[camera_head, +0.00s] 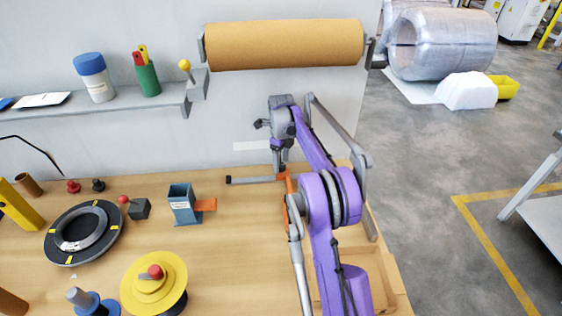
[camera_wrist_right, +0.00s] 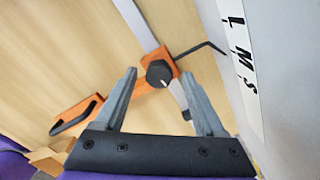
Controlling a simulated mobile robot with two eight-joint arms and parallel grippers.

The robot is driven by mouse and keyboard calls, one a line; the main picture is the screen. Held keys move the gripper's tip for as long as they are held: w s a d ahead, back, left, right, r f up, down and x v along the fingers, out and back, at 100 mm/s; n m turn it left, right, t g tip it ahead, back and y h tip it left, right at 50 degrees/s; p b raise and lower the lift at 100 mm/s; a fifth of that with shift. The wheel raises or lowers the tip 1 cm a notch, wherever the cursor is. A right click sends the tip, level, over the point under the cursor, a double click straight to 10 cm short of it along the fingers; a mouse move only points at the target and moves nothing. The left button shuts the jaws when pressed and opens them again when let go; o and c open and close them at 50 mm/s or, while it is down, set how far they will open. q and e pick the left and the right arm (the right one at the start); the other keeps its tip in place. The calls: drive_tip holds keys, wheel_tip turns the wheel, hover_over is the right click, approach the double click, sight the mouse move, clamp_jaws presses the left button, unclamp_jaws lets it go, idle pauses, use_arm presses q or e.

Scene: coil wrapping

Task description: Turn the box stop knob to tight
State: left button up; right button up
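The knob (camera_wrist_right: 158,73) is black with a small white mark and sits on an orange bracket (camera_wrist_right: 140,88), which I take as the box stop. In the wrist view it shows between the tips of my right gripper (camera_wrist_right: 159,76). The gripper's grey fingers are spread apart, with a gap on each side of the knob. I cannot tell how far the tips are from it in depth. In the head view my right gripper (camera_head: 279,160) points down at the bench's back edge, and an orange part (camera_head: 289,181) shows beside it. The knob is hidden there. My left gripper is out of view.
A white strip marked L, M, S (camera_wrist_right: 241,55) is on the wall beside the knob. A blue holder (camera_head: 181,205), a black ring (camera_head: 58,240) and a yellow spool (camera_head: 150,295) stand left on the bench. A brown roll (camera_head: 285,44) hangs above.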

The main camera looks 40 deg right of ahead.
sight(281, 165)
wheel_tip(281, 165, up, 8)
drive_tip(key=shift+f, duration=0.25)
idle(0.4)
idle(0.4)
